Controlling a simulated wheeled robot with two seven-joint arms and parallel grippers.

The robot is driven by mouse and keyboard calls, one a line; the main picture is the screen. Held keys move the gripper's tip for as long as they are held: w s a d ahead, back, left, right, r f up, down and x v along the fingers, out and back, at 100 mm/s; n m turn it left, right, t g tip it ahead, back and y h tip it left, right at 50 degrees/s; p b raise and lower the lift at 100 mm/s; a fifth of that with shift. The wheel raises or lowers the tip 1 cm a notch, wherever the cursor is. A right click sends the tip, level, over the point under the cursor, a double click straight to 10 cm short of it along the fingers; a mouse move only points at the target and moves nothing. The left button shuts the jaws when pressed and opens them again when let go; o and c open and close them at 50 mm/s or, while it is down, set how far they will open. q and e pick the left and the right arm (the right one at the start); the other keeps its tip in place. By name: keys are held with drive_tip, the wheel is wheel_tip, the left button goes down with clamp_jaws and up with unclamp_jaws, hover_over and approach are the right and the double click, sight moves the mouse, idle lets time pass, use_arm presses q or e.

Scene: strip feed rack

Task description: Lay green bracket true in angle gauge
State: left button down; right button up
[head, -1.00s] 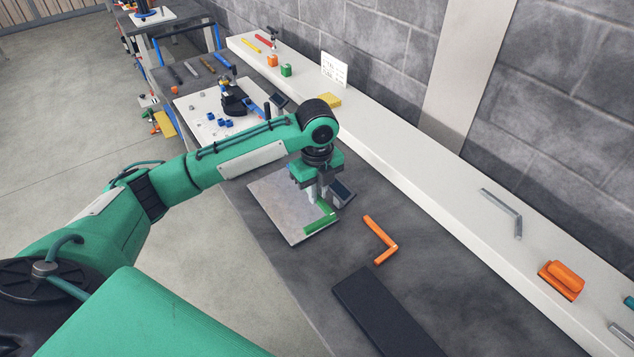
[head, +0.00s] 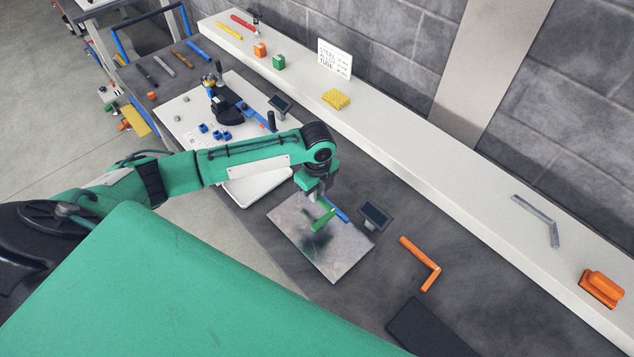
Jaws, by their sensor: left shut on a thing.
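The green bracket (head: 322,219) is in my left gripper (head: 318,199), which is shut on it. It hangs tilted above a grey metal plate (head: 345,262), with a dark shadow on the plate below it. The plate, with a blue bar (head: 337,211) near its back edge and a small dark-screened display (head: 374,214) beside it, looks like the angle gauge. The bracket's upper end is partly hidden by the gripper, and it overlaps the blue bar in the picture; I cannot tell whether they touch. My right gripper is not in view.
An orange bracket (head: 425,267) lies on the dark bench right of the plate, near a black mat (head: 432,332). A grey bracket (head: 537,218) and an orange block (head: 601,289) are on the white ledge. A white board (head: 185,112) with blue pieces is farther left.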

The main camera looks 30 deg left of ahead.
use_arm(q)
drive_tip(key=shift+d+r, duration=0.1)
drive_tip(key=shift+d, duration=0.05)
drive_tip(key=shift+p, duration=0.4)
drive_tip(key=shift+f+b, duration=0.3)
drive_tip(key=shift+f, duration=1.15)
drive_tip(key=shift+f+b, duration=0.35)
drive_tip(key=shift+f, duration=0.15)
drive_tip(key=shift+r, duration=0.1)
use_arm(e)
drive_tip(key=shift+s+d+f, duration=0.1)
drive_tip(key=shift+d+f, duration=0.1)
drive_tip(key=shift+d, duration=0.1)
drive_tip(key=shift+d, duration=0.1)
use_arm(q)
drive_tip(key=shift+f, duration=0.35)
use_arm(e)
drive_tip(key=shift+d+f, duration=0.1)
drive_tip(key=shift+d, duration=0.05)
